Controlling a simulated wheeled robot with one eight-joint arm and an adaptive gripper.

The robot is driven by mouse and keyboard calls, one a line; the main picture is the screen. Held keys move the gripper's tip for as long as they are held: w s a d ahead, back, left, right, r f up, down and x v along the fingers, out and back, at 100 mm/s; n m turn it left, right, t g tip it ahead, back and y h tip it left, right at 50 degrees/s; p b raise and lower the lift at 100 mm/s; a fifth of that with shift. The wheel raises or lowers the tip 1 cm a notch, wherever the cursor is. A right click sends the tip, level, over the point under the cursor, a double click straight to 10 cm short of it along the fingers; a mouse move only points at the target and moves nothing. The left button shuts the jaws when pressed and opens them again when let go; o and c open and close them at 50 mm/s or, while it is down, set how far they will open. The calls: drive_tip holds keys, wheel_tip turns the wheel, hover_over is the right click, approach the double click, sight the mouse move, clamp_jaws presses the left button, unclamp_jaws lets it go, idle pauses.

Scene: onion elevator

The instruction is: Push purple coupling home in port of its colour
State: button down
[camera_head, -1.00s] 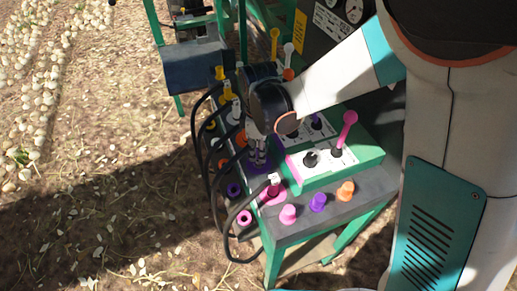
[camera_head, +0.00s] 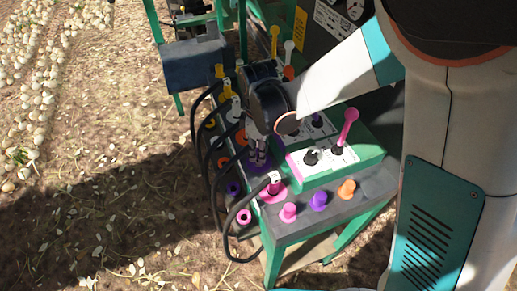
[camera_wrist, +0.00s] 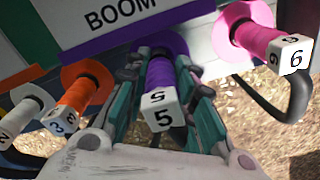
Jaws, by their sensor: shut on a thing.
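The purple coupling (camera_wrist: 165,75) has a white end cap marked 5. My gripper (camera_wrist: 162,88) is shut on it, with one finger on each side. The coupling's far end meets the purple port ring (camera_wrist: 143,53) below a purple-edged BOOM label (camera_wrist: 120,18). I cannot tell whether it is fully seated, as my fingers hide part of the joint. In the head view my gripper (camera_head: 258,150) points down at the purple port on the green bench, and the coupling is mostly hidden there.
A pink coupling (camera_wrist: 262,38) marked 6 sits to the right in the wrist view, with a black hose behind it. An orange coupling (camera_wrist: 82,98) marked 3 and a white-grey one (camera_wrist: 22,118) are at the left. A pink-handled lever (camera_head: 347,127) stands beside my gripper.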

drive_tip(key=shift+f+b, duration=1.25)
drive_tip(key=shift+b, duration=0.1)
idle(4.2)
drive_tip(key=c, duration=1.3)
unclamp_jaws()
drive_tip(key=o, duration=0.4)
drive_tip(key=shift+o, duration=0.2)
drive_tip(key=shift+r+p, duration=2.4)
drive_tip(key=shift+r, duration=1.1)
